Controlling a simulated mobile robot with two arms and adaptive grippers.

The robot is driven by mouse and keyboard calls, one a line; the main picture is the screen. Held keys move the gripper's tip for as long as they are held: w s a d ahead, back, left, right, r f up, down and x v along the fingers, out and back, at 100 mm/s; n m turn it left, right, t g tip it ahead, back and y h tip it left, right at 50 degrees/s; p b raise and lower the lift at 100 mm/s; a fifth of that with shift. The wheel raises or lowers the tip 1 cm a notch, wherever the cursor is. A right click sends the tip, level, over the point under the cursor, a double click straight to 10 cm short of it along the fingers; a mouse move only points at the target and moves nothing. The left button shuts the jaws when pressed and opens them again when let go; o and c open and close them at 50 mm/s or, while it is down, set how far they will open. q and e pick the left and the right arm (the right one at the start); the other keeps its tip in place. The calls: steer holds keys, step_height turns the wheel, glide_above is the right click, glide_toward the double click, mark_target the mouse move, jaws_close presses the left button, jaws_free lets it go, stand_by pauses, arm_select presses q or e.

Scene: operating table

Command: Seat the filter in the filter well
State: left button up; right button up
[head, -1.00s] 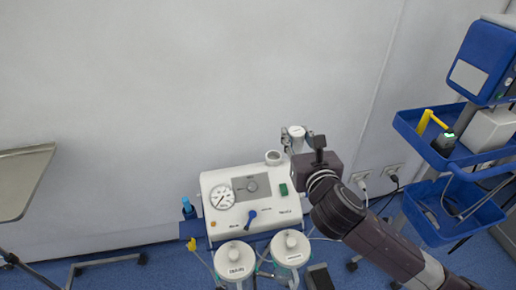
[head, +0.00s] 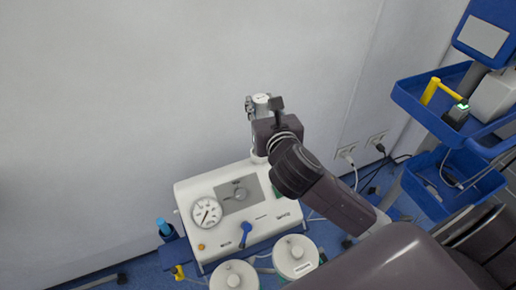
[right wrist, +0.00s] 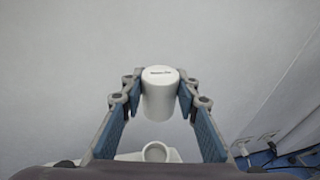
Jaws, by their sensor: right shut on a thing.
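The filter is a white cylinder with small dark print on its top, and it shows in the right wrist view (right wrist: 160,98) and the head view (head: 261,99). My right gripper (head: 262,106) is shut on it, with one finger on each side, and holds it upright. The filter well is a round white-rimmed opening at the back of the suction unit (head: 205,186). In the right wrist view the well (right wrist: 156,152) shows just below the filter, apart from it in the picture. In the head view my right gripper mostly hides the well. My left gripper is not in view.
The suction unit carries a gauge (head: 207,212) and a blue lever (head: 245,233). Two lidded canisters (head: 296,257) stand in front. A blue bottle (head: 166,230) is at its left. A blue-tray cart (head: 440,110) stands at the right.

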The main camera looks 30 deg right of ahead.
step_height(320, 180, down, 11)
steer(key=shift+r+b, duration=0.2)
steer(key=shift+b, duration=0.8)
steer(key=shift+f, duration=0.5)
step_height(320, 180, down, 4)
steer(key=shift+f+b, duration=0.1)
steer(key=shift+b, duration=0.5)
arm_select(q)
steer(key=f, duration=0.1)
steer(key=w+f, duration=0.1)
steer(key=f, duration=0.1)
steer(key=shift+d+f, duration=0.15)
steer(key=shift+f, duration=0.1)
arm_select(e)
steer(key=o, duration=0.9)
steer(key=shift+f, duration=0.1)
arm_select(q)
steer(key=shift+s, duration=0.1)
